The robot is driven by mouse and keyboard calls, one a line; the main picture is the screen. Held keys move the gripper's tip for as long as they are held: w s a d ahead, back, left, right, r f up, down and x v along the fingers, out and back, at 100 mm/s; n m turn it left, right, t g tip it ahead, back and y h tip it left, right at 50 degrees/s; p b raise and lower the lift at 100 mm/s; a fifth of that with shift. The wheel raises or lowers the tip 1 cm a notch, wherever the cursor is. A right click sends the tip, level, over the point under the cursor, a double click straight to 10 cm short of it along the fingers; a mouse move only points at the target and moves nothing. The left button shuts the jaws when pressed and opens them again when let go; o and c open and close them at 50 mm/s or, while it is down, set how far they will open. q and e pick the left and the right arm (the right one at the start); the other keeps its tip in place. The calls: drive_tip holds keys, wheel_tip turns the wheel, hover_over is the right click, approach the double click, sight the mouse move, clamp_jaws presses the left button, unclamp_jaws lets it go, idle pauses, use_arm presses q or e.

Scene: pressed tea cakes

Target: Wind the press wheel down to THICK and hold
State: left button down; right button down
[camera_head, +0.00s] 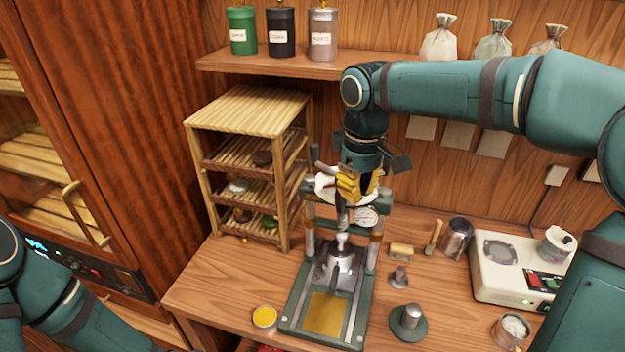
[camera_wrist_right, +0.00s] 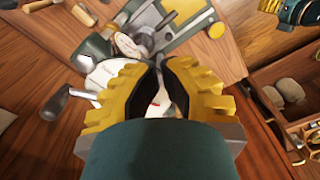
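The tea press (camera_head: 362,295) stands on the bench with a green frame, two posts, a gauge (camera_head: 365,217) and a yellow plate at its foot. The press wheel shows only in part at its top, behind my right gripper (camera_head: 352,192); a dark handle (camera_head: 316,155) sticks out. In the wrist view, the yellow fingers of my right gripper (camera_wrist_right: 158,72) come close together over the wheel. A pale disc (camera_wrist_right: 106,75) and a dark handle (camera_wrist_right: 54,105) lie beside them. What is between the pads is mostly hidden, and I cannot read THICK anywhere. My left gripper is out of view.
A slatted rack (camera_head: 249,112) stands left of the press. A yellow-filled bowl (camera_head: 265,317), a weight on a base (camera_head: 409,323) and a scale (camera_head: 500,268) stand near it. A shelf (camera_head: 290,64) with canisters runs behind. Open bench lies left of the press.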

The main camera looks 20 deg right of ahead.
sight(338, 189)
drive_tip(key=shift+a, duration=0.1)
drive_tip(key=shift+w+a+p, duration=0.3)
drive_tip(key=shift+w+a, duration=0.05)
drive_tip(key=shift+a, duration=0.45)
drive_tip(key=shift+w+a+p, duration=0.3)
drive_tip(key=shift+w+a, duration=0.05)
drive_tip(key=shift+a, duration=0.4)
drive_tip(key=shift+w+a+p, duration=0.9)
drive_tip(key=shift+w+a, duration=0.3)
drive_tip(key=shift+a, duration=0.05)
drive_tip(key=shift+w+a, duration=0.1)
